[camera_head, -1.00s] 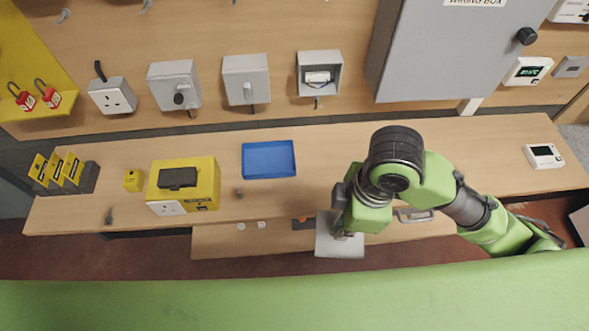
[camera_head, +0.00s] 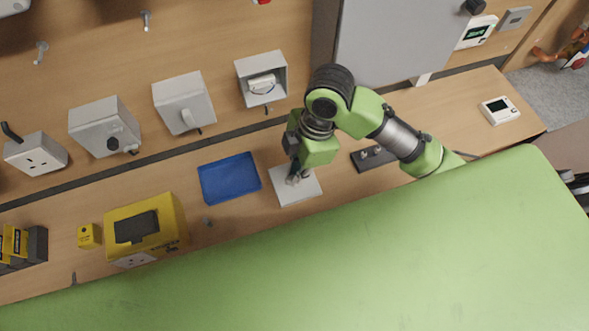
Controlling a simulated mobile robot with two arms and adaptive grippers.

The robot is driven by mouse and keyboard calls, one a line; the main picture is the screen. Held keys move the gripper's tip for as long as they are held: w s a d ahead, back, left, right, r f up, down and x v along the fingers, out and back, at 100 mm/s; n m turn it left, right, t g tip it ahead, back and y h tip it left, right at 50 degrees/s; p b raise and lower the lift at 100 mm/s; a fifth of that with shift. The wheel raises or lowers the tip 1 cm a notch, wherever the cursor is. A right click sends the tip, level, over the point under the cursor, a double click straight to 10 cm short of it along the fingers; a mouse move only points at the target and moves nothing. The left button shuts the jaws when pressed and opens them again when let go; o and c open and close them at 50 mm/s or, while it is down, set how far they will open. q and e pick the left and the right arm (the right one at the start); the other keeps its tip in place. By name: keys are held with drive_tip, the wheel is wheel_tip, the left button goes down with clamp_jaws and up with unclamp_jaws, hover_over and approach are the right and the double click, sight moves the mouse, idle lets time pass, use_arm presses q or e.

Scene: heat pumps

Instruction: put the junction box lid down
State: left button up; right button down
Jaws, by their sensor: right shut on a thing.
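The junction box lid (camera_head: 298,193), a flat light-grey square plate, is over the wooden workbench just right of the blue tray. My right gripper (camera_head: 297,178) is shut on it from above, at its upper middle. I cannot tell whether the lid touches the bench. The open junction box (camera_head: 262,80), a grey box with a white part inside, is on the wall panel above the tray. My left gripper is out of view.
The blue tray (camera_head: 229,179) is empty. A yellow tester box (camera_head: 146,229) stands to its left. A dark item (camera_head: 374,157) lies right of my gripper. A white thermostat (camera_head: 500,110) lies at the bench's right end, with bare bench (camera_head: 455,107) beside it.

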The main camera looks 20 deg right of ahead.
drive_tip(key=w+f, duration=0.1)
drive_tip(key=w+d+f, duration=0.1)
drive_tip(key=f, duration=0.1)
drive_tip(key=shift+w+f, duration=0.15)
drive_tip(key=shift+w, duration=0.1)
drive_tip(key=shift+w+f+p, duration=0.4)
drive_tip(key=shift+w+f, duration=0.05)
drive_tip(key=shift+f, duration=0.15)
drive_tip(key=shift+w+d+f, duration=0.15)
drive_tip(key=shift+w+f, duration=0.05)
drive_tip(key=shift+f, duration=0.05)
wheel_tip(320, 180, down, 2)
drive_tip(key=shift+f+p, duration=0.1)
drive_tip(key=shift+p, duration=0.75)
drive_tip(key=shift+f, duration=0.4)
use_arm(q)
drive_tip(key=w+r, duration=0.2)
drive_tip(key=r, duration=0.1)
use_arm(e)
drive_tip(key=shift+f, duration=0.1)
drive_tip(key=shift+f, duration=0.15)
